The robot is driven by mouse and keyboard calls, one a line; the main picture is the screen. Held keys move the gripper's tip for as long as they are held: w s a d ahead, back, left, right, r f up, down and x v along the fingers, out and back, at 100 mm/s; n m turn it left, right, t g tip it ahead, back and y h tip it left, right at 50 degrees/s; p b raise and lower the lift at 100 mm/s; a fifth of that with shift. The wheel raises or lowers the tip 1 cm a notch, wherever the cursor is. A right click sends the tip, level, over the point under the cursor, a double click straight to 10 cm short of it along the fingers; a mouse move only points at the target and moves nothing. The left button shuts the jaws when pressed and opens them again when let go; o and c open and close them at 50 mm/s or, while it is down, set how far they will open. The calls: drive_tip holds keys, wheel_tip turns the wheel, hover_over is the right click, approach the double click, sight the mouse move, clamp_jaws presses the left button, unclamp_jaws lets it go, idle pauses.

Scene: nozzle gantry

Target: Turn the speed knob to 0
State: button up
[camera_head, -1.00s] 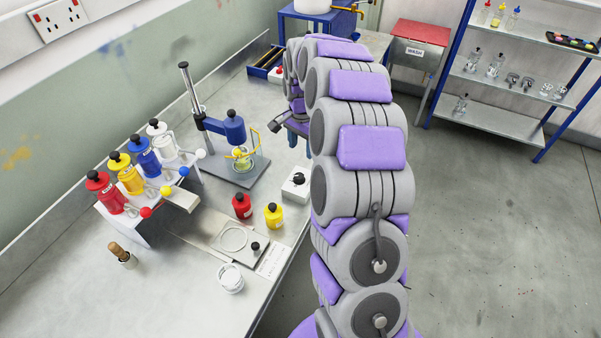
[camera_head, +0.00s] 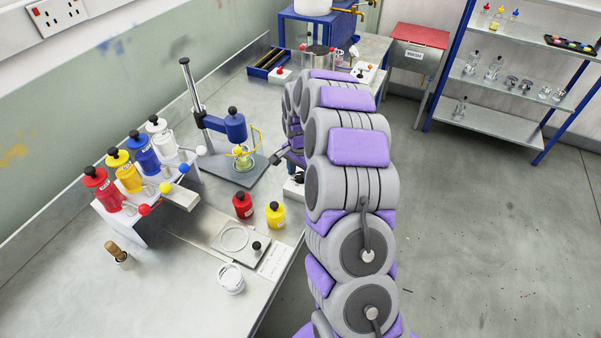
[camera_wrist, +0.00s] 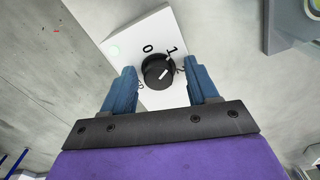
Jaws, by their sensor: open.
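The speed knob (camera_wrist: 154,71) is a round black dial on a white control box (camera_wrist: 144,34). Digits 0, 1 and 2 are printed around it. My gripper (camera_wrist: 161,78) is open, with one blue finger on each side of the knob in the wrist view. I cannot tell whether the fingers touch it. In the head view the white control box (camera_head: 293,190) is partly hidden by my arm.
A blue stirrer (camera_head: 235,127) on a stand is left of the box. A red bottle (camera_head: 242,205) and a yellow bottle (camera_head: 275,214) stand in front. A rack of dispensers (camera_head: 140,215) is farther left.

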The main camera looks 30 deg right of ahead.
drive_tip(key=shift+a, duration=0.1)
drive_tip(key=shift+c, duration=0.7)
drive_tip(key=shift+d, duration=0.4)
drive_tip(key=c, duration=0.6)
drive_tip(key=shift+a, duration=0.1)
drive_tip(key=c, duration=0.3)
